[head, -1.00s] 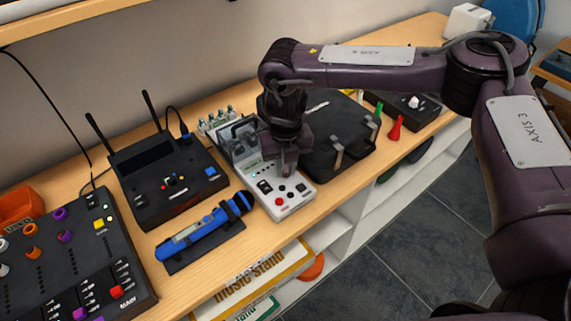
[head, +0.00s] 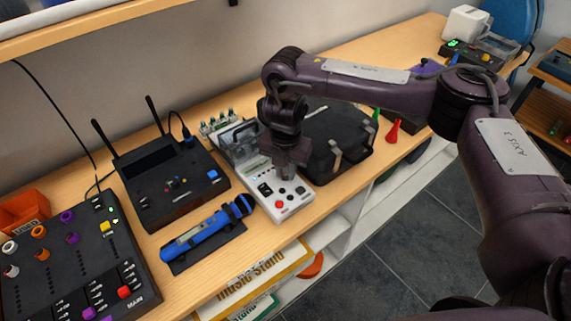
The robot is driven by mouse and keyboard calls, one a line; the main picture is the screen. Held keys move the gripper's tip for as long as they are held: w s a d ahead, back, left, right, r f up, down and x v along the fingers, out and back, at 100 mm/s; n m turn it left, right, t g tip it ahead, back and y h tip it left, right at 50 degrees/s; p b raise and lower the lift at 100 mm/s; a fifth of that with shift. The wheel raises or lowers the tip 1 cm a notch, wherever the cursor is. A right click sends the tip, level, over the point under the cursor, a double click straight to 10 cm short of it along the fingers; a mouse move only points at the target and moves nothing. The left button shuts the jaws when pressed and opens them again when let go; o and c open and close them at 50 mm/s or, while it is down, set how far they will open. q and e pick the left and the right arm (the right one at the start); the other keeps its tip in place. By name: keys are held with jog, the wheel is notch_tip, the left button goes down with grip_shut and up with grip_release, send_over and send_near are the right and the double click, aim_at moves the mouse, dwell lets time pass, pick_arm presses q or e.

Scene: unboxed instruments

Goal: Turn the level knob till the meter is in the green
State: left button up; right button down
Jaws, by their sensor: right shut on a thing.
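A white instrument box (head: 291,204) stands on the wooden bench, with a red button, a black switch and small knobs on its top face. My right gripper (head: 288,173) points down onto the middle of this box and is shut on what appears to be the level knob. The fingers hide most of the knob, so its angle cannot be read. A light strip lies to the left of the fingers, partly covered by my wrist. I cannot make out a meter reading or a green zone. My left gripper is out of view.
A black case (head: 345,147) stands close to the right of the box. A blue microphone (head: 207,232) lies on a dark stand to the left. A black receiver with antennas (head: 160,195) and a mixer (head: 75,260) are further left. The bench's front edge is just before the box.

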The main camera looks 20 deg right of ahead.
aim_at(285, 173)
jog(key=shift+r+m+p, duration=0.1)
jog(key=shift+m+p, duration=0.25)
jog(key=shift+m, duration=0.25)
jog(key=shift+w, duration=0.1)
jog(key=c, duration=1.3)
grip_release()
jog(key=shift+r+p, duration=0.35)
jog(key=shift+r, duration=3.5)
